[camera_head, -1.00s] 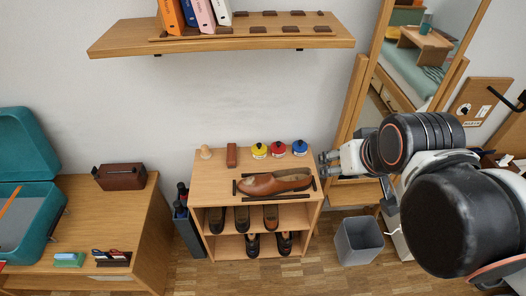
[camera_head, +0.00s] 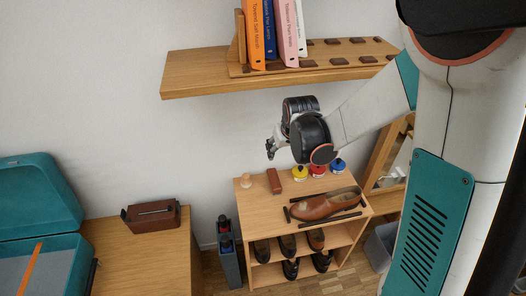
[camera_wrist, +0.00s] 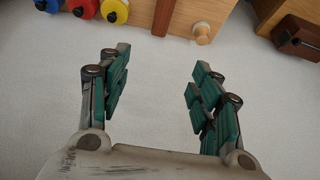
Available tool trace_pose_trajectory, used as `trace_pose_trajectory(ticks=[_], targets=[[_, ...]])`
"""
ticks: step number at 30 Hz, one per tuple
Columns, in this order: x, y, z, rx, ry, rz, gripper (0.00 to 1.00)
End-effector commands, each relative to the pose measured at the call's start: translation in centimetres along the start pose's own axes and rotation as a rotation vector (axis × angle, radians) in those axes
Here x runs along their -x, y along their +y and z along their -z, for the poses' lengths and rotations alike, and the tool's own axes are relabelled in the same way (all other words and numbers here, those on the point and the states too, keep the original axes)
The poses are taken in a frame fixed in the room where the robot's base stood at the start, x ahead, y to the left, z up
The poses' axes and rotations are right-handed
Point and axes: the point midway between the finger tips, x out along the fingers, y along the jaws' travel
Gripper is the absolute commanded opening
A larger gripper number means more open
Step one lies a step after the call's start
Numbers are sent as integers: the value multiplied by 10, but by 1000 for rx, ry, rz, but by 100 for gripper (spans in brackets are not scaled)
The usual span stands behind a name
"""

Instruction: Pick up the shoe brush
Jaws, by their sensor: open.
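The likely shoe brush is a reddish-brown block (camera_head: 273,181) on top of the wooden shoe rack (camera_head: 252,208), near its back edge. In the wrist view this block (camera_wrist: 162,16) is at the top edge, partly cut off. My gripper (camera_head: 270,149) is above and behind it in the head view, empty and apart from it. In the wrist view my gripper (camera_wrist: 160,62) is open, its two green-padded fingers wide apart with white wall between them.
A pale wooden knob (camera_head: 246,180) stands left of the block. Yellow (camera_head: 300,173), red (camera_head: 317,171) and blue (camera_head: 338,166) tins stand to its right, a brown shoe (camera_head: 325,205) in front. A wall shelf (camera_head: 200,79) with books is above.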

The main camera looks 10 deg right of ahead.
Motion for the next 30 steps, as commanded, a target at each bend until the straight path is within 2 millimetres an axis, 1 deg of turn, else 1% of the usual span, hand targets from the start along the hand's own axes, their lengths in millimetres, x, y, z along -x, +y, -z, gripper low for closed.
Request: trace_pose_trajectory(ticks=[1, 3, 6, 9, 12, 17, 20, 27, 30], targets=[[-19, 0, 3, 0, -7, 0, 58], [-42, 0, 2, 0, -18, 0, 58], [-74, 0, -2, 0, -33, 0, 58], [-100, 0, -7, 0, -44, 0, 58], [-119, 0, -12, 0, -53, 0, 58], [-136, 0, -18, 0, -59, 0, 58], [-149, 0, -19, 0, -60, 0, 58], [-195, 0, -22, 0, -60, 0, 58], [-209, 0, -23, 0, -60, 0, 58]])
